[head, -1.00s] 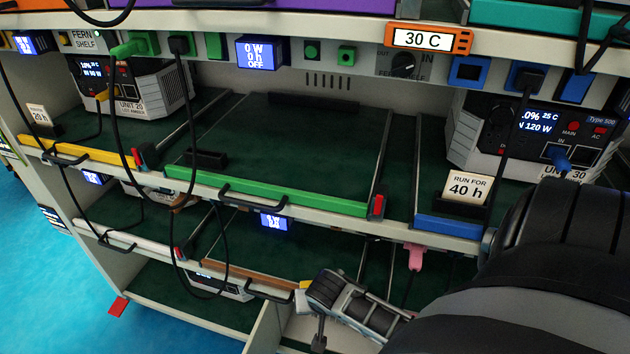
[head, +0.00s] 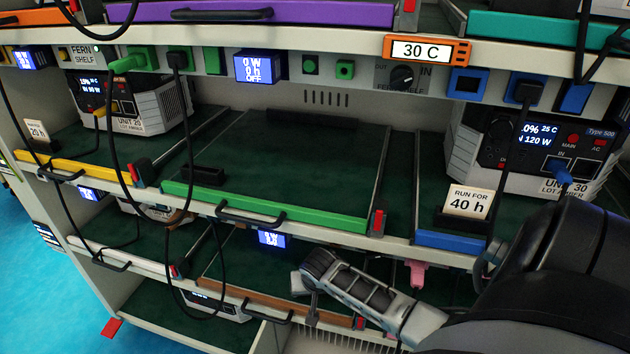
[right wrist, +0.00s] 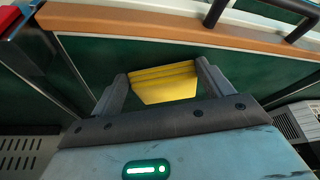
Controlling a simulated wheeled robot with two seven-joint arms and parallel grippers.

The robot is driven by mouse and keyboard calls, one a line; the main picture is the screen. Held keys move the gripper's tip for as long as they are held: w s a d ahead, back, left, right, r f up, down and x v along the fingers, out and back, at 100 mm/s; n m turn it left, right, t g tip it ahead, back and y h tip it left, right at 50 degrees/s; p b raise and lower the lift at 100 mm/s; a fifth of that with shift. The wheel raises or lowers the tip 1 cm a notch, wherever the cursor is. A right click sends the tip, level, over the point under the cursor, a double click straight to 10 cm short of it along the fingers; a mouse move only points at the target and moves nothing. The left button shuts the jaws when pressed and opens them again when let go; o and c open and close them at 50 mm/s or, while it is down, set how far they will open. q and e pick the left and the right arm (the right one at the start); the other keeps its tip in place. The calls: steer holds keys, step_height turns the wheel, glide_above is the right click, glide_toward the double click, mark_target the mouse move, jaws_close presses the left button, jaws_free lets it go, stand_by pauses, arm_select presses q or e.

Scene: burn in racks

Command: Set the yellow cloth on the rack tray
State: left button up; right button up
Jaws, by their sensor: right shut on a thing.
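The yellow cloth (right wrist: 163,84) is a folded block between the two fingers of my right gripper (right wrist: 162,84) in the right wrist view. The fingers are shut on it. In the head view my right gripper (head: 303,282) is low in the middle, over the lower shelf, and the cloth is hidden there. A dark green tray with a brown front bar (head: 235,291) lies on that shelf beneath it. The brown bar (right wrist: 160,27) and green tray surface (right wrist: 90,62) show around the cloth in the wrist view. I cannot tell whether the cloth touches the tray. My left gripper is not in view.
Above is a green-fronted empty tray (head: 260,207). Units stand at upper left (head: 140,105) and right (head: 525,145). Black cables (head: 112,150) hang in front of the left bays. A black handle (head: 268,311) projects from the brown bar. A pink tag (head: 416,272) hangs right.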

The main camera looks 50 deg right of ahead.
steer(key=shift+f, duration=0.15)
steer(key=o, duration=0.9)
steer(key=shift+o, duration=0.2)
steer(key=shift+r, duration=0.4)
steer(key=p+v, duration=0.1)
steer(key=v, duration=0.2)
steer(key=s+a+p, duration=0.1)
steer(key=s+a, duration=0.6)
steer(key=s, duration=0.2)
steer(key=shift+a+f, duration=0.25)
steer(key=shift+a, duration=0.15)
